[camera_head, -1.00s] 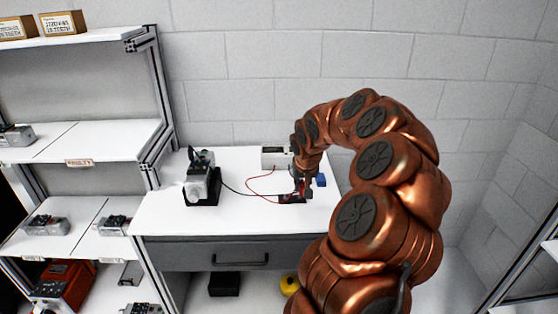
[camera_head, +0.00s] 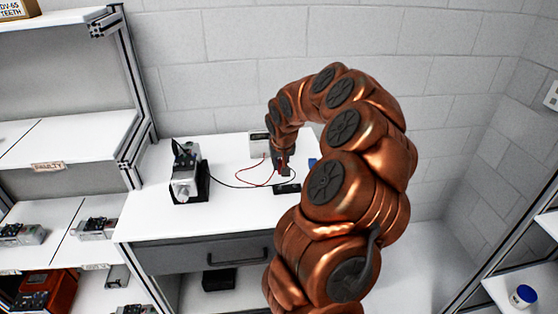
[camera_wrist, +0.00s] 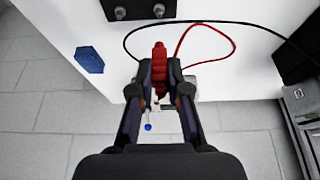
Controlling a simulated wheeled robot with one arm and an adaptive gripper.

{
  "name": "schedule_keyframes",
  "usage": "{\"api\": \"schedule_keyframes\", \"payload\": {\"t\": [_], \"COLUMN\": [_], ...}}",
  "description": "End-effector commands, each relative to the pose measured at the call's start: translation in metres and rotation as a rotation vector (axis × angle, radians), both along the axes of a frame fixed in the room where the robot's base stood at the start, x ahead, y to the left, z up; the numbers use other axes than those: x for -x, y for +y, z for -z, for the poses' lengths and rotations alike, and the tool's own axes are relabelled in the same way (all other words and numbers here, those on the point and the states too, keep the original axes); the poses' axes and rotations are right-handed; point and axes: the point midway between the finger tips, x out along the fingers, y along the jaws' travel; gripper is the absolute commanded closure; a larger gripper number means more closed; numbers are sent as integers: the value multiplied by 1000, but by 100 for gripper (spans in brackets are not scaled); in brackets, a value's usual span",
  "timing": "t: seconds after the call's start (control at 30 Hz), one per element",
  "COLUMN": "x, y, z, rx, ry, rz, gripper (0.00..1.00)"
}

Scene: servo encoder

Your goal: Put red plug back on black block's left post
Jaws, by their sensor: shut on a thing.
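My gripper (camera_wrist: 160,72) is shut on the red plug (camera_wrist: 160,57), which sticks out between the fingertips in the wrist view. A red cable shows beside the plug. In the head view my gripper (camera_head: 282,168) is over the bench, just behind the black block (camera_head: 287,188). The black block also shows at the top edge of the wrist view (camera_wrist: 139,13), with small metal posts on its face. The plug is apart from the block there. My fingers hide part of the plug.
A white bench top (camera_head: 225,210) carries a motor on a black stand (camera_head: 187,180), a pale box (camera_head: 258,145) and a blue piece (camera_head: 312,162). The blue piece also shows in the wrist view (camera_wrist: 89,60). Black and red cables loop across the bench. Shelves (camera_head: 75,145) stand left.

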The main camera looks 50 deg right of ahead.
Motion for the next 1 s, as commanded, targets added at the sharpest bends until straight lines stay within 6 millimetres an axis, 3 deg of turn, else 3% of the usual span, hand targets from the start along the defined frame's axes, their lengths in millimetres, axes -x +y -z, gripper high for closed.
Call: {"api": "schedule_keyframes", "payload": {"t": [1.0], "x": [-1], "y": [1], "z": [55], "rx": [0], "ry": [-1], "rz": [-2], "gripper": [100]}}
